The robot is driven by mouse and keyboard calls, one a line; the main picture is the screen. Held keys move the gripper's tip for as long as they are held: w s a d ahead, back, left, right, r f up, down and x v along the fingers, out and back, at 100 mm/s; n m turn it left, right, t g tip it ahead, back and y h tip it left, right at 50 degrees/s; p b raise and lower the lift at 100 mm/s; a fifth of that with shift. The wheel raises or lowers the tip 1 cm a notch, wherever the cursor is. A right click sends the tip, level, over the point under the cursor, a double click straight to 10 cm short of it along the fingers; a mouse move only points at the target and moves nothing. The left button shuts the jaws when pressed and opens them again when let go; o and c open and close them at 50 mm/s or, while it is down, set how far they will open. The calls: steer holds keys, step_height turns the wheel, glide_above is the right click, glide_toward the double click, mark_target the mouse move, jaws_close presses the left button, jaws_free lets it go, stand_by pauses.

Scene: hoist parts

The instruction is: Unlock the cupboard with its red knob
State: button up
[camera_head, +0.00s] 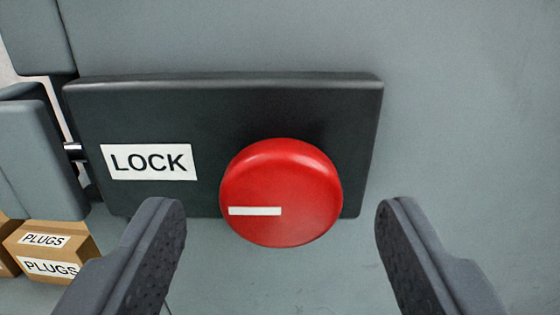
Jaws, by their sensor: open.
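The red knob (290,180) is round and sits on a dark lock plate (225,110) on the grey cupboard door (460,130). A white bar mark on the knob's face lies level, left of its centre. A white LOCK label (149,162) is on the plate to the left of the knob. My gripper (282,225) is open, with one finger to the lower left of the knob and one to the lower right. Neither finger touches the knob in this view. A small metal bolt (75,150) shows at the plate's left end, beside the grey cupboard edge.
Brown boxes marked PLUGS (50,250) stand at the lower left, partly hidden by my left finger. Grey cupboard parts (35,150) fill the left edge. The door surface right of the plate is clear.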

steer(key=shift+w+r, duration=0.1)
steer(key=shift+w, duration=0.8)
